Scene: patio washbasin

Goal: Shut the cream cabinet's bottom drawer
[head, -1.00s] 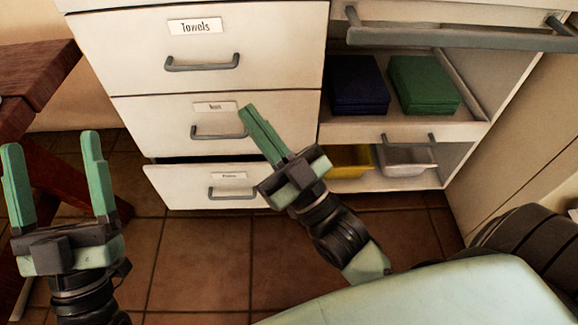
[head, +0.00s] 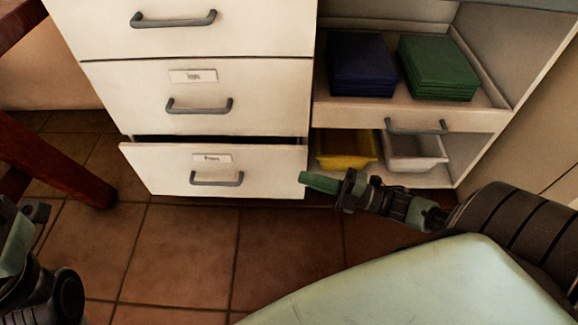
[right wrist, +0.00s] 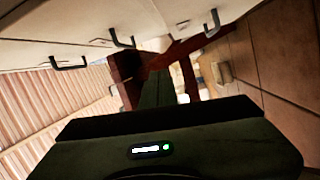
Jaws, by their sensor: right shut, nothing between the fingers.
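The cream cabinet (head: 75,22) has a column of drawers on its left side. Its bottom drawer (head: 160,175) stands partly open, with a dark gap above its front; it has a small label and a grey handle (head: 216,182). My right gripper (head: 303,181) is shut and empty, with its green tips at the right edge of the drawer front; I cannot tell whether they touch. In the right wrist view, the gripper's fingers (right wrist: 158,88) point past pale fronts with dark handles. My left gripper (head: 14,245) is cut off at the left edge, its fingertips not clearly visible.
The drawers above are shut. Right of them, an open shelf holds blue (head: 361,65) and green (head: 437,67) stacks, above a yellow bin (head: 345,160) and a white bin (head: 414,165). A reddish wooden leg (head: 55,165) stands at left. The tiled floor ahead is clear.

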